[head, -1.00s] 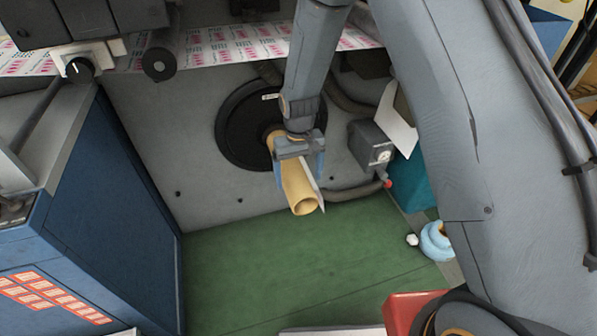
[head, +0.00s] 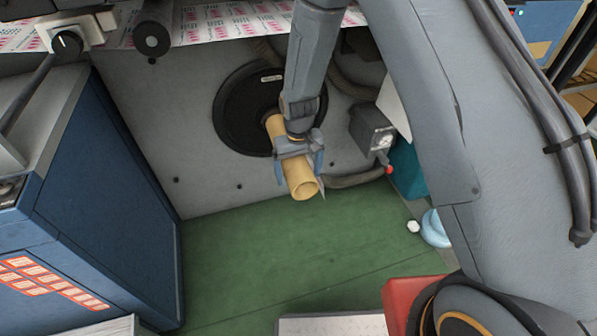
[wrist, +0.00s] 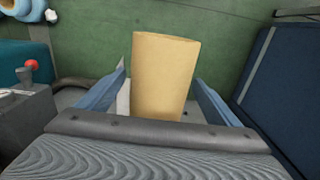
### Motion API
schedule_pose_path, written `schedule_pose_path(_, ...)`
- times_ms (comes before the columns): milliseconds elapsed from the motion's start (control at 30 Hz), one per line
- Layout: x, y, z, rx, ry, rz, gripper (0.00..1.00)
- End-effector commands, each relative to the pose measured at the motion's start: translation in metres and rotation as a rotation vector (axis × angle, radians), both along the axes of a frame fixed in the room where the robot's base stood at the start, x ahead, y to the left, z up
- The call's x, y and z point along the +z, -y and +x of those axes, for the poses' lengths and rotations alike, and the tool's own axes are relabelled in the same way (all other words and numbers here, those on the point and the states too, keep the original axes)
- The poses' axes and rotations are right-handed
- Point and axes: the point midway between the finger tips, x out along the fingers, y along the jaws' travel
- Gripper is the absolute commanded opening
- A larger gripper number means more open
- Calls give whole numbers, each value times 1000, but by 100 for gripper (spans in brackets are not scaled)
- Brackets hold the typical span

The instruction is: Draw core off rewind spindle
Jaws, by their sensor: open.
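The core (head: 304,188) is a tan cardboard tube that sticks out from the black round disc (head: 238,122) on the grey machine panel. Its open end faces down toward the green floor. The spindle inside it is hidden. My gripper (head: 299,172) is over the core with one blue finger on each side. In the wrist view the core (wrist: 163,75) stands between the two spread fingers, with a visible gap at least on the right side. A thin pale strip shows beside the core near the left finger in that view.
A grey box with a gauge (head: 371,130) and a red-knobbed valve sit close right of my gripper. A blue cabinet (head: 95,190) stands at the left. A printed web (head: 225,25) runs above. The green floor (head: 300,255) below is mostly clear.

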Motion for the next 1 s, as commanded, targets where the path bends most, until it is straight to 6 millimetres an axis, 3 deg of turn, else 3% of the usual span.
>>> schedule_pose_path(33, 0, 0, 0, 0, 0, 0, 81)
schedule_pose_path(333, 0, 0, 0, 0, 0, 0, 31)
schedule_pose_path(1000, 5, 1, -4, 0, -1, 0, 31)
